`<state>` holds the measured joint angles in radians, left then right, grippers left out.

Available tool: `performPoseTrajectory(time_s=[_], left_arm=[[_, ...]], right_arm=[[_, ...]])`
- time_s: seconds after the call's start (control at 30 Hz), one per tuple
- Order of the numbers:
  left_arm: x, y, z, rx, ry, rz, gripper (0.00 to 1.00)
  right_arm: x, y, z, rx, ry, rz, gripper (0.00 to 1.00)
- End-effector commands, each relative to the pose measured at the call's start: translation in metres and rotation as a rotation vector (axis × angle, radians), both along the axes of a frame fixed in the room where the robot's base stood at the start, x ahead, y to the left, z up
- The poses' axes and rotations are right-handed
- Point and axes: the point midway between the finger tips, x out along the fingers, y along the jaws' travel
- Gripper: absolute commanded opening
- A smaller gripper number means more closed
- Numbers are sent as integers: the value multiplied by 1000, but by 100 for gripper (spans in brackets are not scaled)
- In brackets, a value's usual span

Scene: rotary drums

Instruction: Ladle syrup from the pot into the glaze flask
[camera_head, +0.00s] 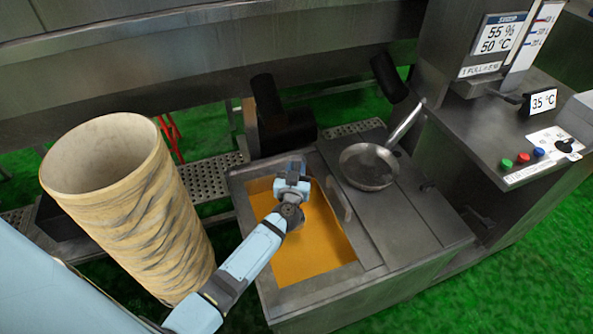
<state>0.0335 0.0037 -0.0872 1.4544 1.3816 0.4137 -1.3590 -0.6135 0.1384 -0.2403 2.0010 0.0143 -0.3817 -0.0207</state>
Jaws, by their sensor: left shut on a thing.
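An open steel vat (262,265) holds orange-yellow syrup (312,250) and stands in the middle of the camera_head view. My left gripper (293,172) is at the vat's far side, above the syrup. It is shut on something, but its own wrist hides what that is. A shallow round steel pan with a long handle, perhaps the ladle (368,168), lies on the flat cover right of the vat, apart from my gripper. No flask can be made out. My right gripper is out of view.
A tall tan, ribbed cylinder (135,215) stands left of the vat, close to my left arm. A curved grey handle (339,199) is at the vat's right edge. A control console (525,150) with displays and buttons stands at right. A steel wall runs behind.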

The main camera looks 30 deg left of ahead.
Motion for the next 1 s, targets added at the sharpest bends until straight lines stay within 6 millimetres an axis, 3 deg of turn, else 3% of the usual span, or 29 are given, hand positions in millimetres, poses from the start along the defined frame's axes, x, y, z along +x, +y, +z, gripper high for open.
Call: performPoseTrajectory(time_s=[0.03,0.37,1.0], left_arm=[[0,0,-11,0,-1,0,0],[0,0,-47,-2,-2,0,0],[0,0,-121,0,0,-1,0]], right_arm=[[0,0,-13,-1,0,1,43],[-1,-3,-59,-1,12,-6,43],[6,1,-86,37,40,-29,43]])
